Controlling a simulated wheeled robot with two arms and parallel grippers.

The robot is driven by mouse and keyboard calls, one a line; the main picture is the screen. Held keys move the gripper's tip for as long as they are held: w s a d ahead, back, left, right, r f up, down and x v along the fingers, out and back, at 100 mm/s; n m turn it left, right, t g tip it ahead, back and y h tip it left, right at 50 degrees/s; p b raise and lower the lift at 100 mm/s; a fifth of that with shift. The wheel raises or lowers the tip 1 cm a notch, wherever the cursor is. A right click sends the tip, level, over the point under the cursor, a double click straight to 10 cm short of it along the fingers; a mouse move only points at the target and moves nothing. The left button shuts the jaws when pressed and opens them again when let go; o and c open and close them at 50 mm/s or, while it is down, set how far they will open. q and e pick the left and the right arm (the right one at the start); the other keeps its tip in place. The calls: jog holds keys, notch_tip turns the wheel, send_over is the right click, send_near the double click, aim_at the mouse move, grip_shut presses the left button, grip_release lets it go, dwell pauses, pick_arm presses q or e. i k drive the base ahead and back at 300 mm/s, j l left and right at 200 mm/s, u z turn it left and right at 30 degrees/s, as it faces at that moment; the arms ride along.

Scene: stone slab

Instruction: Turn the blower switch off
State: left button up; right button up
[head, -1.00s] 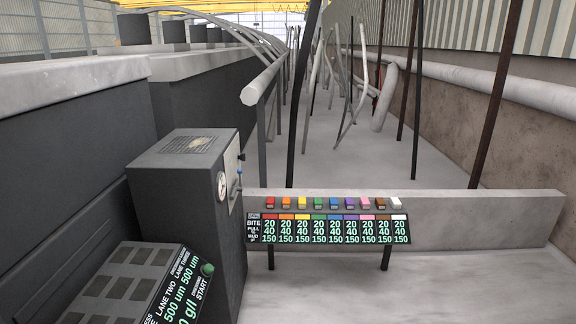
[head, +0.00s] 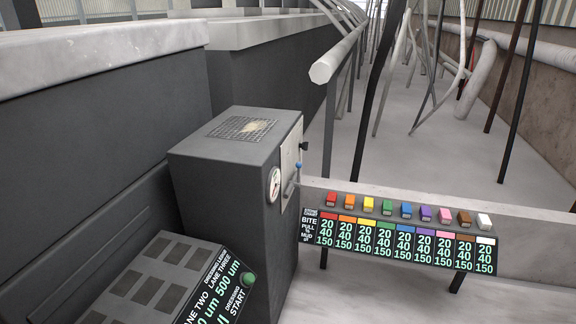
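A dark grey box cabinet (head: 235,205), likely the blower, stands left of centre in the head view. It has a mesh grille (head: 243,128) on top and a round white gauge (head: 274,186) on its side. A light metal plate (head: 291,160) on the right face carries a small lever with a blue tip (head: 298,166) and a small dark knob (head: 303,146). I cannot tell which of these is the switch or its setting. Neither of my grippers is in view.
A sloped console (head: 160,285) with a green button (head: 248,279) stands front left. A low wall (head: 530,235) at right bears several coloured blocks and a number board (head: 400,242). A pale pipe (head: 338,58) runs behind the cabinet. Floor is bare at lower right.

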aim_at(304, 146)
jog(key=i+l, duration=0.4)
jog(key=i, duration=0.2)
jog(key=i+l+u, duration=0.1)
jog(key=i+l, duration=0.25)
jog(key=i, duration=0.25)
jog(key=i+l, duration=0.45)
jog(key=i, duration=0.15)
jog(key=i+l, duration=0.45)
jog(key=i, duration=0.5)
jog(key=u, duration=0.05)
